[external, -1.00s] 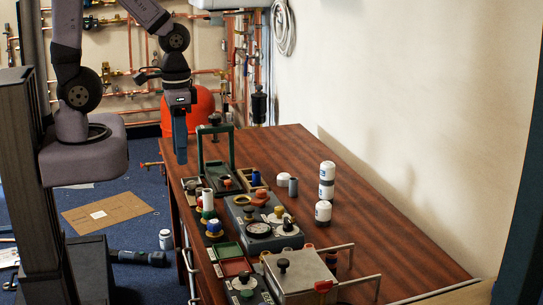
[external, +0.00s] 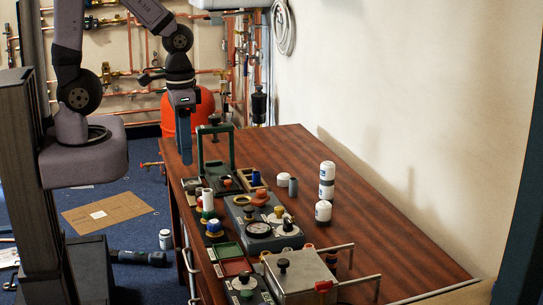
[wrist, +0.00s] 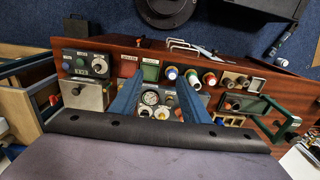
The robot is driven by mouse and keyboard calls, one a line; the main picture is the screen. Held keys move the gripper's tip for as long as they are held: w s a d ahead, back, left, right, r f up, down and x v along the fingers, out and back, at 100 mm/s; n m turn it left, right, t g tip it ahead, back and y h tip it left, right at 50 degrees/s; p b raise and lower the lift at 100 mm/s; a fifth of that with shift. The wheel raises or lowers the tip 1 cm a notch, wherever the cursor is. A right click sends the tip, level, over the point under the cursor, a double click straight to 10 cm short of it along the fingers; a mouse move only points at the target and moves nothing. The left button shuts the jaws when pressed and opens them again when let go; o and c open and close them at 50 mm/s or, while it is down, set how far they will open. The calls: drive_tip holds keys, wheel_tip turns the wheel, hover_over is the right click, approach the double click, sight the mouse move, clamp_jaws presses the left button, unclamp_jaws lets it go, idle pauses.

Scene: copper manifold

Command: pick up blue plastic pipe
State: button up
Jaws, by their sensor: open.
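A small upright blue cylinder (external: 255,178), likely the blue plastic pipe, stands in a wooden tray (external: 262,186) beside the green frame in the external view. I cannot pick it out surely in the wrist view. My gripper (external: 186,158) hangs in the air left of the green frame, above the table's far left end, fingers pointing down. In the wrist view its two blue fingers (wrist: 158,82) are apart with nothing held between them. The gauge panel shows between and beyond them.
The green frame (external: 232,150) stands upright near my gripper. White-topped coloured fittings (external: 208,202), a gauge panel (external: 260,229) and a metal box with handles (external: 300,272) crowd the table's left side. White cans (external: 327,180) stand to the right. The table's right side is mostly bare.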

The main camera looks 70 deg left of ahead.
drive_tip(key=w+a+f+n+t+b, duration=0.1)
drive_tip(key=w+a+f+b, duration=0.4)
drive_tip(key=w, duration=0.5)
drive_tip(key=n+t+y+b, duration=0.2)
drive_tip(key=n+t+b, duration=0.1)
drive_tip(key=b, duration=0.6)
hover_over(256, 175)
drive_tip(key=s, duration=0.2)
wheel_tip(256, 175, down, 12)
drive_tip(key=shift+p+x, duration=0.95)
drive_tip(key=shift+x, duration=2.6)
clamp_jaws()
